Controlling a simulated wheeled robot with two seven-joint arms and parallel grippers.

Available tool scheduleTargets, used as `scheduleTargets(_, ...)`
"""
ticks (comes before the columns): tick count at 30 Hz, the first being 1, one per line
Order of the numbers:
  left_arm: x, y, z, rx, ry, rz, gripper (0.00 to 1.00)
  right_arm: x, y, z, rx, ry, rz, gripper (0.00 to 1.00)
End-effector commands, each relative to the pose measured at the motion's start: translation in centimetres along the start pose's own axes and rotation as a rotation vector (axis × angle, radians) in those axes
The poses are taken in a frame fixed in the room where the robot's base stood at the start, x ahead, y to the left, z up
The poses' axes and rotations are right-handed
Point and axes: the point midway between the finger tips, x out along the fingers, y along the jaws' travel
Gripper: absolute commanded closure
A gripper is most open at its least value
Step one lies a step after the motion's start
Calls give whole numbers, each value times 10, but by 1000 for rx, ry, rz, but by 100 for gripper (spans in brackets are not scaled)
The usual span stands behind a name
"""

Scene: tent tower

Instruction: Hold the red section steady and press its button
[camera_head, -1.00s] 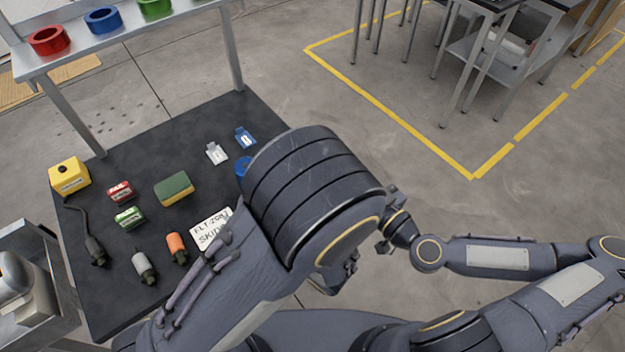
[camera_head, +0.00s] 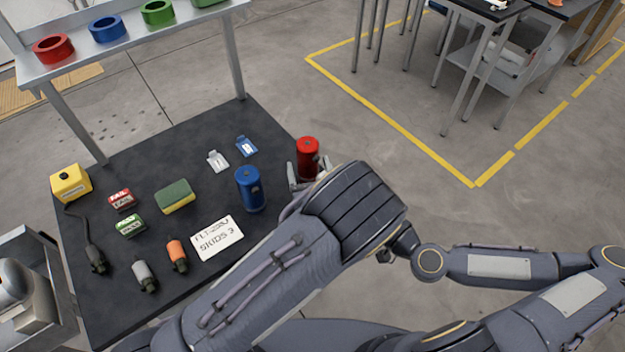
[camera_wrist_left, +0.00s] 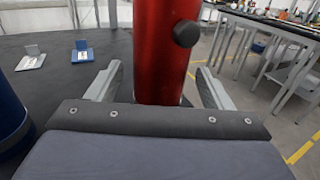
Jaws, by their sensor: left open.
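The red section (camera_head: 308,157) is an upright red cylinder near the right edge of the dark table. My left gripper (camera_head: 307,172) is open, with its fingers on either side of the red section's lower part. The left wrist view shows the red section (camera_wrist_left: 163,50) standing between the two spread fingers of the left gripper (camera_wrist_left: 160,88), with a gap on each side. A round black button (camera_wrist_left: 186,34) sticks out of its side, to the right.
A blue cylinder (camera_head: 250,188) stands just left of the red section. A white note card (camera_head: 217,238), a sponge (camera_head: 175,196), stamps and small bottles lie on the dark table (camera_head: 150,145). A shelf (camera_head: 130,38) with coloured rings stands behind.

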Motion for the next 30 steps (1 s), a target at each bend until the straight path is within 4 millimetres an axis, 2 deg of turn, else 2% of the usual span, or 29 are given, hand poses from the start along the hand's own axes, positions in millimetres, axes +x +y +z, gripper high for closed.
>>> scheduleTargets(4,11,0,0,1,-1,0,26,0,0,0,0,0,0,64)
scheduleTargets(13,14,0,0,1,0,0,26,0,0,0,0,0,0,64)
scheduleTargets(27,13,0,0,0,0,0,86,0,0,0,0,0,0,64)
scheduleTargets(28,13,0,0,0,0,0,88,0,0,0,0,0,0,65)
scheduleTargets(30,13,0,0,0,0,0,88,0,0,0,0,0,0,74)
